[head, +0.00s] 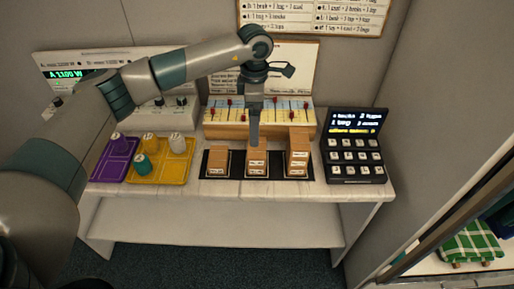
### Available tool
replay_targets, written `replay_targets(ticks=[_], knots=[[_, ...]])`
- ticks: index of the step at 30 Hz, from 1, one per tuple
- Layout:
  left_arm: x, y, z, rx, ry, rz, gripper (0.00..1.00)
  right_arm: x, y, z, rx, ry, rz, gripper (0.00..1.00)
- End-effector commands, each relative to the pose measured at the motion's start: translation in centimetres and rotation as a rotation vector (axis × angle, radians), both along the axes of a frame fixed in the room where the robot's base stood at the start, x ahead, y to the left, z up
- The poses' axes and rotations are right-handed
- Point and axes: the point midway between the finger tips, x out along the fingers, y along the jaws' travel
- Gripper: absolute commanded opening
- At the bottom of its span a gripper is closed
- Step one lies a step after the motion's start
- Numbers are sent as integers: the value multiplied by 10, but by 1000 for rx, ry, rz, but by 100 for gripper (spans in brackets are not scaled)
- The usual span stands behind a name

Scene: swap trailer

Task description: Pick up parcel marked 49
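Small brown parcels with white labels stand in three groups on black mats on the white table (335,196). There is a low left group (217,163), a taller middle group (258,163) and the tallest, a right group (299,150). The labels are too small to read, so I cannot tell which parcel is marked 49. My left gripper (254,142) points down at the top of the middle group. It overlaps that group in the picture; I cannot tell whether it touches or holds a parcel. My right gripper is out of view.
A wooden rack with red pegs (228,130) stands behind the parcels. A black keypad device (356,160) with a lit screen is on the right. A purple tray (113,158) and a yellow tray (172,178) with small jars are on the left. A shelf (220,230) runs below.

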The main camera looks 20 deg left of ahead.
Motion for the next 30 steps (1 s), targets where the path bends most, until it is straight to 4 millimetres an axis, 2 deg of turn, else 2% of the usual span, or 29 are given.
replay_targets(ticks=[3,9,12,24,30], knots=[[-2,0,-19,1,4,-1,96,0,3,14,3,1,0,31],[-1,-1,-50,0,3,0,96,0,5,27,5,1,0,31],[0,-1,-60,-1,2,-1,96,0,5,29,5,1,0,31],[0,-1,-65,0,0,-1,96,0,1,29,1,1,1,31],[0,-2,-70,1,1,0,96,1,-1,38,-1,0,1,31]])
